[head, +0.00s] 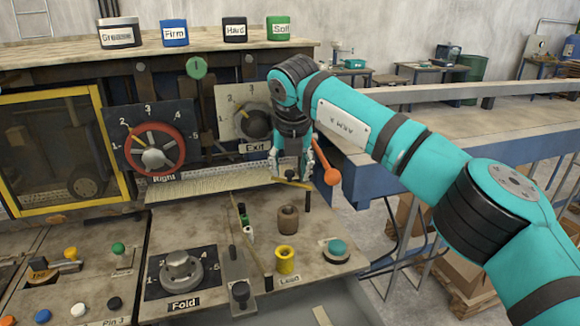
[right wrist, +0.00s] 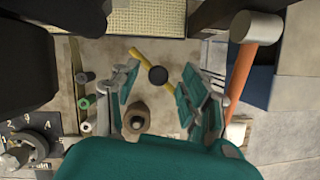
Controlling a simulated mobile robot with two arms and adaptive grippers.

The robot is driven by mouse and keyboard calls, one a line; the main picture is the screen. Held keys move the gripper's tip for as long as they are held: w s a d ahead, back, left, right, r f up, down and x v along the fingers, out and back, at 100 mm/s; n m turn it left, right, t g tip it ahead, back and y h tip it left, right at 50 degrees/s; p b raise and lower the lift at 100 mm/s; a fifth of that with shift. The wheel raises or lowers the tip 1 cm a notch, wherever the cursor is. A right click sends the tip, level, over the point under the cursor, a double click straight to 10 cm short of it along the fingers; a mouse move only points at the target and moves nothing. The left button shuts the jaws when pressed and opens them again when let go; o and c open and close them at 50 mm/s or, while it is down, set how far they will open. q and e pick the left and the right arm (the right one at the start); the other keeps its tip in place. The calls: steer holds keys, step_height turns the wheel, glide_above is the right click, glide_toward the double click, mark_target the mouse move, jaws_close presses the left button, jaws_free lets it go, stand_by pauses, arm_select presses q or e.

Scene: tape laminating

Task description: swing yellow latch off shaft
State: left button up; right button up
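The yellow latch (head: 291,183) is a short bar beside a dark upright shaft (head: 307,201) on the right part of the machine's top. In the right wrist view the yellow latch (right wrist: 141,54) runs slantwise beside the shaft's round black top (right wrist: 158,75). My right gripper (head: 295,172) points down over the latch. In the right wrist view my right gripper (right wrist: 160,95) is open, its two teal-padded fingers on either side of the black top. Nothing is gripped. I cannot tell whether a finger touches the latch. My left gripper is not in view.
An orange lever (head: 326,171) stands close to the right of my right gripper. A brown cylinder (head: 288,219), a yellow cup (head: 285,260) and a teal button (head: 336,250) sit in front. A bristly strip (head: 215,183) lies to the left.

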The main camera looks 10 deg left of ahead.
steer(key=v, duration=1.2)
steer(key=shift+f, duration=0.1)
